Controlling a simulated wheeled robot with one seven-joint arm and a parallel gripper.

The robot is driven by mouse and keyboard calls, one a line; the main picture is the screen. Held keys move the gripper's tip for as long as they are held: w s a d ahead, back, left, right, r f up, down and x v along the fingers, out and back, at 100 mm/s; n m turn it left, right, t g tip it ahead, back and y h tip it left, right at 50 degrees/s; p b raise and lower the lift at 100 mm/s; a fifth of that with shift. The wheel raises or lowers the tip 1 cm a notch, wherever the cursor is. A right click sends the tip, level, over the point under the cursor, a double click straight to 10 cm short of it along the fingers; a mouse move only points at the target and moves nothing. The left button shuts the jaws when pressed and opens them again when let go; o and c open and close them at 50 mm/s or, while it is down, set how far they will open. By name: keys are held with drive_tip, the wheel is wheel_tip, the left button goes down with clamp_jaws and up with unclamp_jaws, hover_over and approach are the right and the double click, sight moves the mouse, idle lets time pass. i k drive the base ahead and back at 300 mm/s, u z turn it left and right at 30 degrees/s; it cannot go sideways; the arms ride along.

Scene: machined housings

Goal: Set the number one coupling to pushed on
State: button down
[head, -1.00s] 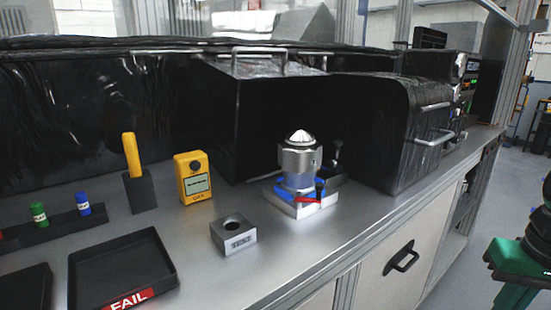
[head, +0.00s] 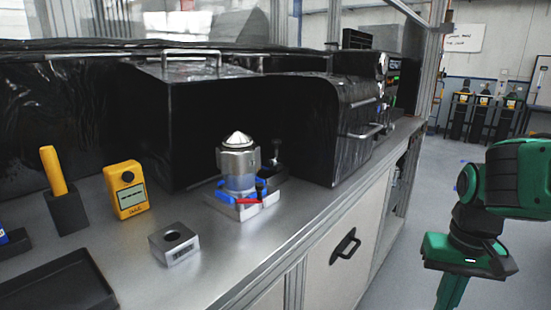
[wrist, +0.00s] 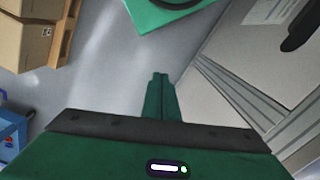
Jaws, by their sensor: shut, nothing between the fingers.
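A silver metal housing with a conical top (head: 239,160) stands upright on a pale square base (head: 245,210) on the bench. Blue parts and a red part (head: 262,193) sit around its foot. No number is readable, so I cannot tell which part is the number one coupling or how it is set. My gripper (head: 448,295) is low at the right of the head view, off the bench and well apart from the housing. In the wrist view my gripper's green fingers (wrist: 160,76) are together and empty above the floor.
A grey block with a hole (head: 175,245), a yellow meter (head: 127,190), a yellow-handled tool in a black holder (head: 55,172) and a black tray (head: 60,290) are on the bench. Black-covered boxes stand behind. Wrist view: cardboard boxes (wrist: 25,35) lie left; cabinet fronts are right.

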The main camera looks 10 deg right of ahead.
sight(274, 164)
drive_tip(key=z, duration=0.25)
drive_tip(key=i, duration=0.5)
drive_tip(key=u, duration=1.2)
